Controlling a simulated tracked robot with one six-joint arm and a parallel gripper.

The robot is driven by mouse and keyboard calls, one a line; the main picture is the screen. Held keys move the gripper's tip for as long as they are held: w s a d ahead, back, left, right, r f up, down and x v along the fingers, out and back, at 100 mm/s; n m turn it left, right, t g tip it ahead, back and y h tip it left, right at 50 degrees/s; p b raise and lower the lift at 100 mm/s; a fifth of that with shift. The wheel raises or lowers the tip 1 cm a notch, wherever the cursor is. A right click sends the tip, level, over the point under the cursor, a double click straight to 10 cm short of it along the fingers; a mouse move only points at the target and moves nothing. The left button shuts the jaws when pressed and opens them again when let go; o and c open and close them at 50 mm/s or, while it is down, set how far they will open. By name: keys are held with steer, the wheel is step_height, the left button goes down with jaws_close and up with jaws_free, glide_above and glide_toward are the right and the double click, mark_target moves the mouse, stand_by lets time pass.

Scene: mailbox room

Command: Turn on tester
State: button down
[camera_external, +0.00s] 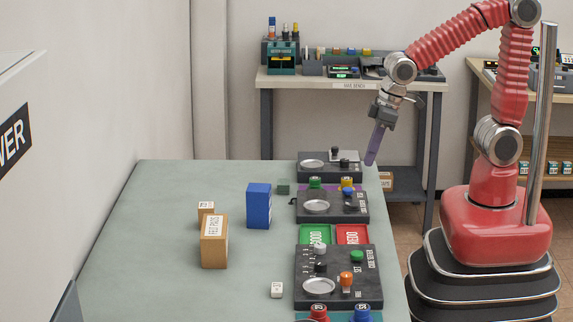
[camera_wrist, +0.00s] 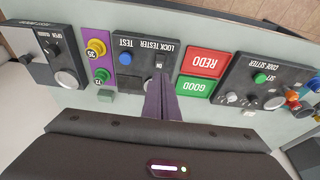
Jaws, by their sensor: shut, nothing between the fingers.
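The lock tester (camera_wrist: 142,44) is a dark box with a blue TEST button (camera_wrist: 126,58), a small ON switch (camera_wrist: 159,62) and a round metal dish. In the external view the tester (camera_external: 338,216) sits near the table's right edge, with its blue button (camera_external: 348,192) on the far side of its top. My gripper (camera_external: 371,160) has purple fingers, shut and empty, pointing down above the table's right edge, apart from the tester. In the wrist view the shut fingers (camera_wrist: 162,88) overlap the tester's front and end just below the ON switch. Whether the switch is on cannot be told.
Beside the tester are the green GOOD tray (camera_wrist: 192,87) and red REDO tray (camera_wrist: 207,62). The code setter (camera_external: 361,284) stands nearer the camera. A purple strip with yellow and green knobs lies on the far side. A blue box (camera_external: 259,205) and cardboard box (camera_external: 214,245) stand left.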

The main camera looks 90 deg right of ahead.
steer(key=shift+v, duration=0.95)
steer(key=shift+w+a+r, duration=0.1)
steer(key=shift+w, duration=0.55)
glide_toward(346, 203)
steer(key=x, duration=0.4)
steer(key=shift+a+f, duration=0.1)
steer(key=shift+f, duration=0.35)
steer(key=shift+x, duration=0.9)
